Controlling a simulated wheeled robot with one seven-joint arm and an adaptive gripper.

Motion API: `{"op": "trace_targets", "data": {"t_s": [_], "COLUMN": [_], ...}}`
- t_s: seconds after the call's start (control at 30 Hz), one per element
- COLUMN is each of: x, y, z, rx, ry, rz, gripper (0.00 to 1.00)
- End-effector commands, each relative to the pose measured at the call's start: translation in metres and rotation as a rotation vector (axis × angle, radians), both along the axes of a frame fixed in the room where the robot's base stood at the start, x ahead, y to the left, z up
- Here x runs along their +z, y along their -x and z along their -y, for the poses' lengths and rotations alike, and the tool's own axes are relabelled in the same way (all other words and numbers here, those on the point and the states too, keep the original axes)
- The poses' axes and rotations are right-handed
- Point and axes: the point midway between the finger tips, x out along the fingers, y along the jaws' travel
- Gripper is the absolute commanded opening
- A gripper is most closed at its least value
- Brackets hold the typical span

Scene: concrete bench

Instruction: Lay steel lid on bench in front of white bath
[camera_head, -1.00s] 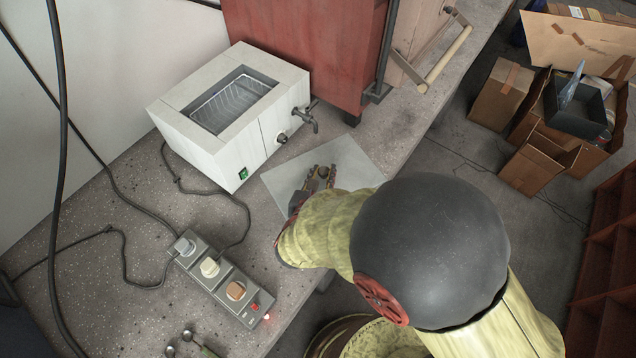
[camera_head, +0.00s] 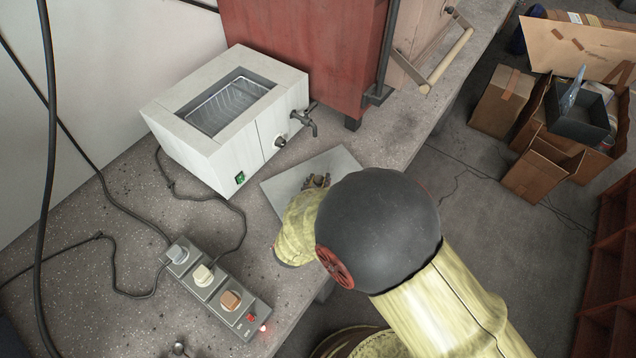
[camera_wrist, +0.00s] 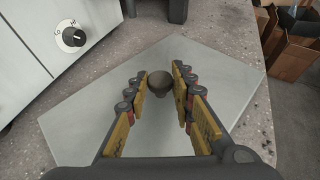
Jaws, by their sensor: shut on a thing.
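The steel lid (camera_head: 283,184) is a flat grey square plate with a small round knob (camera_wrist: 159,80) at its middle. It is level, over or on the bench (camera_head: 232,222) in front of the white bath (camera_head: 215,150). I cannot tell whether it touches the bench. My gripper (camera_wrist: 160,84) is shut on the lid's knob, with a finger on either side. In the head view my gripper (camera_head: 316,182) is partly hidden by my arm, which also covers the lid's right part. The lid's left corner is close to the bath's front.
The bath's tap (camera_head: 308,117) overhangs near the lid's back corner. A power strip (camera_head: 215,290) with plugs and cables lies front left. A red cabinet (camera_head: 300,45) stands behind right. The bench's front edge is near the lid; cardboard boxes (camera_head: 540,170) are on the floor beyond.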

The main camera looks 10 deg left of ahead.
Motion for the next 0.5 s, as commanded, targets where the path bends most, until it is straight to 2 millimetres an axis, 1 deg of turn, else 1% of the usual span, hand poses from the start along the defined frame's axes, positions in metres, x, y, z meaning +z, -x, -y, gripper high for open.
{"op": "trace_targets", "data": {"t_s": [0.13,0.17,0.43,0.5], "x": [-0.003,-0.003,-0.0029,-0.0029], "y": [-0.0001,0.0001,0.0002,0.0002], "z": [-0.0001,0.0001,0.0002,0.0002], "rx": [0.0,0.0,0.0,0.0], "ry": [0.001,0.001,0.001,0.001], "rz": [0.0,0.0,-0.001,-0.001], "gripper": [0.0,0.26,0.41,0.43]}}
